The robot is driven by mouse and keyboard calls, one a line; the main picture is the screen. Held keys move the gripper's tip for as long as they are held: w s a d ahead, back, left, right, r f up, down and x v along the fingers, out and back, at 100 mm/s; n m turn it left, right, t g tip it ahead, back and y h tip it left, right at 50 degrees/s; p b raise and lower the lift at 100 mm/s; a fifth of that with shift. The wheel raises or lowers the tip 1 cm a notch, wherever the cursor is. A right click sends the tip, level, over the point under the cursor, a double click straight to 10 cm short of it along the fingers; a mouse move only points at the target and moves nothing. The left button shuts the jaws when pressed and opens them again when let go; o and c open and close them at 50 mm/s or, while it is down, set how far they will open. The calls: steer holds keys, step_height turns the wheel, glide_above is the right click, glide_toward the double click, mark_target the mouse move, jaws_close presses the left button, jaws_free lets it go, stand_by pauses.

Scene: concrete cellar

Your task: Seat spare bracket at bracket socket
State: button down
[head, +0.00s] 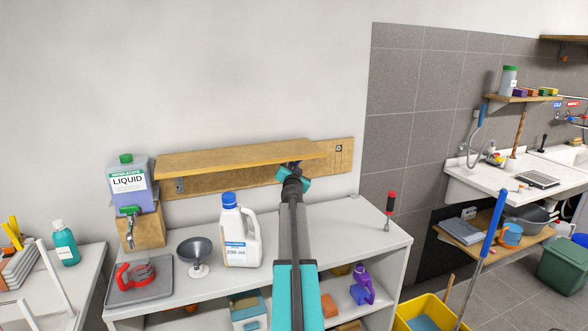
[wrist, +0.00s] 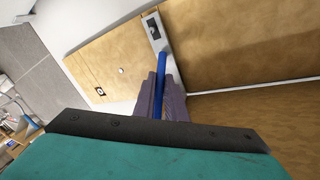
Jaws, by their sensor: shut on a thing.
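My gripper (wrist: 161,100) has its purple fingers closed around a narrow blue piece (wrist: 161,70), which I take to be part of the spare bracket. A grey metal plate (wrist: 154,32) with a dark slot lies in line with the blue piece, against the wooden backboard (wrist: 205,45). I cannot tell whether plate and blue piece are one part or only touch, so the bracket socket is not clear. In the head view my gripper (head: 293,166) is under the right part of the wooden shelf (head: 235,158), which partly hides it. A grey bracket (head: 180,186) is under the shelf's left end.
A square fitting (head: 338,148) is on the backboard's right end. A purple liquid container (head: 133,188) stands at the shelf's left.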

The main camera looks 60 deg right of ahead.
steer(key=shift+w+d, duration=0.15)
steer(key=shift+w, duration=0.05)
steer(key=c, duration=1.7)
jaws_free()
steer(key=shift+s, duration=0.1)
steer(key=shift+b+v, duration=1.05)
steer(key=shift+v, duration=5.8)
